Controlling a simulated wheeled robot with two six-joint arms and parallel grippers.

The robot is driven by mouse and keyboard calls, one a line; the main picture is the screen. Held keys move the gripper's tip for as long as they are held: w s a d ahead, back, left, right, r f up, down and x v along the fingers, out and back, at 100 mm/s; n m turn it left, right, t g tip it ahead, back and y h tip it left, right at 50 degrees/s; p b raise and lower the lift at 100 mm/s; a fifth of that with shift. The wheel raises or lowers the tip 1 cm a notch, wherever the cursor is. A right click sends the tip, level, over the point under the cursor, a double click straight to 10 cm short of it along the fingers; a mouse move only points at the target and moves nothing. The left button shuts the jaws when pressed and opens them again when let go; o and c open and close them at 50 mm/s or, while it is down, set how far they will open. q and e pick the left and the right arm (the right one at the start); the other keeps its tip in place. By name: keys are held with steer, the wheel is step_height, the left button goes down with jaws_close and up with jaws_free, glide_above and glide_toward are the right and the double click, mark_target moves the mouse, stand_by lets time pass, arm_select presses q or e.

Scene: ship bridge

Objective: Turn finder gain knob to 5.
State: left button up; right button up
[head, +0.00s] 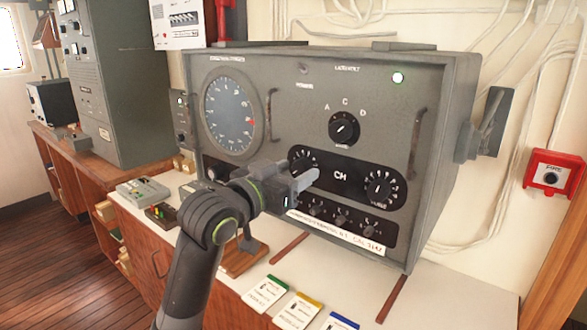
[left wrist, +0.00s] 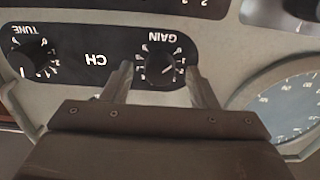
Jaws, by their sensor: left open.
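The finder is a large grey console (head: 460,110) on a white-topped counter. Its gain knob (left wrist: 160,68) is black with white numbers around it, upside down in the left wrist view, on a black panel marked CH. In the head view the gain knob (head: 302,159) is partly hidden behind my left gripper (head: 303,177). My left gripper is open, with one fingertip on each side of the knob in the left wrist view (left wrist: 159,74). I cannot tell whether the fingers touch it or which number it points to. My right gripper is not in view.
A tune knob (head: 383,188) sits on the same panel, with an A-C-D selector (head: 344,129) above and several small knobs (head: 341,218) below. A round dial (head: 229,113) is at left. Coloured cards (head: 298,311) and a small grey device (head: 143,190) lie on the counter.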

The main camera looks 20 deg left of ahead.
arm_select(q)
steer(key=shift+w+d, duration=0.1)
steer(key=shift+w, duration=0.1)
steer(key=c, duration=1)
steer(key=shift+o, duration=0.2)
steer(key=shift+m, duration=0.3)
